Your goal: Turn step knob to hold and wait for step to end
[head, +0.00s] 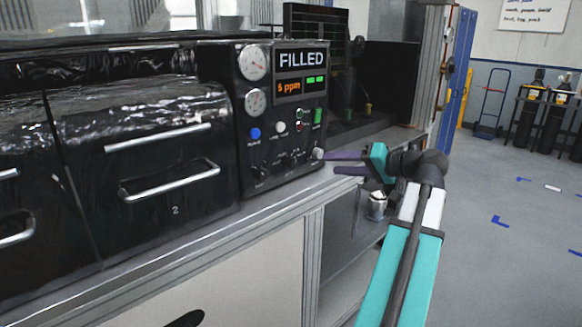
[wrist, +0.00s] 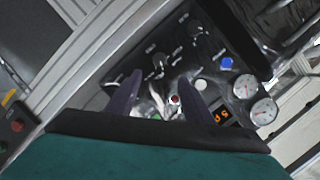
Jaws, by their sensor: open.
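The black control panel (head: 283,128) carries a row of dark knobs (head: 292,157) along its lower part. Their labels are too small to read, so I cannot tell which is the step knob or where it points. The display (head: 301,59) reads FILLED, with an orange "5 ppm" readout (head: 289,87) below. My gripper (head: 329,163) is at the panel's lower right corner, with its two dark fingers apart. In the wrist view the fingers of my gripper (wrist: 160,80) point at the panel, and a dark knob (wrist: 160,60) shows just beyond their tips. I see nothing held.
Two round gauges (head: 254,63) sit left of the display. A blue button (head: 255,134) and a white button (head: 280,127) are above the knobs. Black drawers with metal handles (head: 170,181) stand left. A metal canister (head: 377,206) stands below my gripper. The floor at right is open.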

